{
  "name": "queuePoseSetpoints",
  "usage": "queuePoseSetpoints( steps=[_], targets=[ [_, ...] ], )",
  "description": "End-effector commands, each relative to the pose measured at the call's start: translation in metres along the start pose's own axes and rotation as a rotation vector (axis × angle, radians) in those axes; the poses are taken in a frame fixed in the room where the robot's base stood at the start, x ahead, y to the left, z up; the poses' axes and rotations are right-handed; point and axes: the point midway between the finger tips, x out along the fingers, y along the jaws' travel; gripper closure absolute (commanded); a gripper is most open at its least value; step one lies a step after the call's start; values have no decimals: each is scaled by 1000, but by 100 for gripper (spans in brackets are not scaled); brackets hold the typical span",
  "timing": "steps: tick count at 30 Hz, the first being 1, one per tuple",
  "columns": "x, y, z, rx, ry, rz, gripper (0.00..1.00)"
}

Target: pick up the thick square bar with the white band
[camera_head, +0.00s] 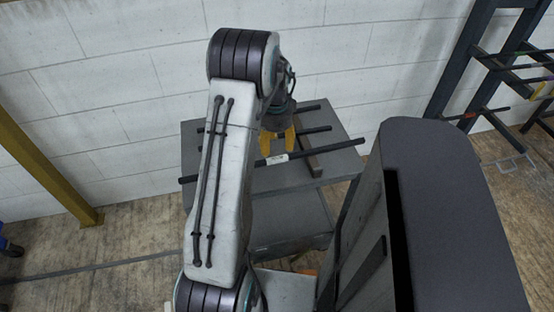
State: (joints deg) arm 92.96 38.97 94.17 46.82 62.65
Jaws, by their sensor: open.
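The long dark bar with the white band (325,150) lies across the grey table (345,168), resting over a crosswise support. Its white band (277,158) shows just below my gripper. The bar's left part passes behind my arm, and its left end sticks out past the table edge. My gripper (277,150) points down with its two yellow fingers apart, right at the band. I cannot tell whether the fingers touch the bar or hover over it.
Two other dark bars lie farther back on the table, one (318,129) just behind the gripper and one (309,107) near the wall. A dark rack (460,75) with bars stands at the right. A yellow post (45,172) stands at the left.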

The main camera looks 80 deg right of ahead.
Motion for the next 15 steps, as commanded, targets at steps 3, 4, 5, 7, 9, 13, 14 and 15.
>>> queuePoseSetpoints(
  steps=[3,4,5,7,9,13,14,15],
  targets=[
    [10,2,0,0,-2,3,46],
    [12,2,0,0,-2,3,46],
    [14,2,-1,0,-1,2,46],
    [21,4,-1,0,-2,3,46],
    [30,6,-2,0,-2,4,46],
    [46,8,-4,0,-2,3,46],
    [49,8,-4,-1,-2,3,46],
    [52,8,-4,-1,-1,2,46]
  ],
)
